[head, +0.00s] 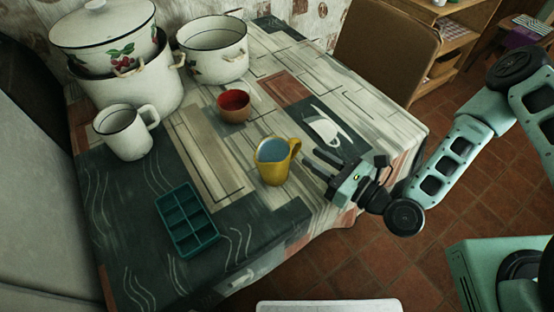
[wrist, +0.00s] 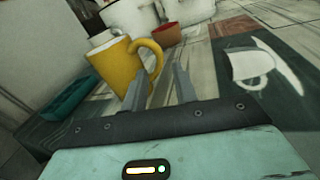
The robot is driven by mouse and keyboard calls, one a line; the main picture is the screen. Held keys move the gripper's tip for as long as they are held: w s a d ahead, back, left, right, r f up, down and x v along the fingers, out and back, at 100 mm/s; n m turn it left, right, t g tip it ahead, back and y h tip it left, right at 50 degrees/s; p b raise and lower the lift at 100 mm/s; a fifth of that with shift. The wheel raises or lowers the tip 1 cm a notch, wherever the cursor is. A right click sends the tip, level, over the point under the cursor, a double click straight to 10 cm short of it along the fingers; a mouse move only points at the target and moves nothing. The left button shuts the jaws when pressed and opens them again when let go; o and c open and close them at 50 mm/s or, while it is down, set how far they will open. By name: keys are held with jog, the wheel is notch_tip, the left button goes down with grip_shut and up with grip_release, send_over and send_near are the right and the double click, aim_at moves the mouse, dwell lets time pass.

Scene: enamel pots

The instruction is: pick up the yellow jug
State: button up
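The yellow jug (head: 272,161) stands upright on the table, near its right front part in the head view. Its inside looks pale blue and its handle points right, toward my gripper. My gripper (head: 313,160) is just to the right of the jug, low over the table, with its fingers apart and nothing between them. In the wrist view the jug (wrist: 118,68) is ahead and to the left, with its handle close to the fingertips of my gripper (wrist: 162,78). I cannot tell whether a finger touches the handle.
A teal ice tray (head: 187,218) lies left of the jug. A red bowl (head: 234,106) stands behind it. A white mug (head: 124,132), a white pot (head: 215,50) and a large lidded pot (head: 125,75) stand farther back. The patterned table (head: 330,190) ends at right.

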aim_at(297, 149)
jog(key=shift+p+x, duration=0.55)
jog(key=shift+x, duration=2.5)
grip_shut()
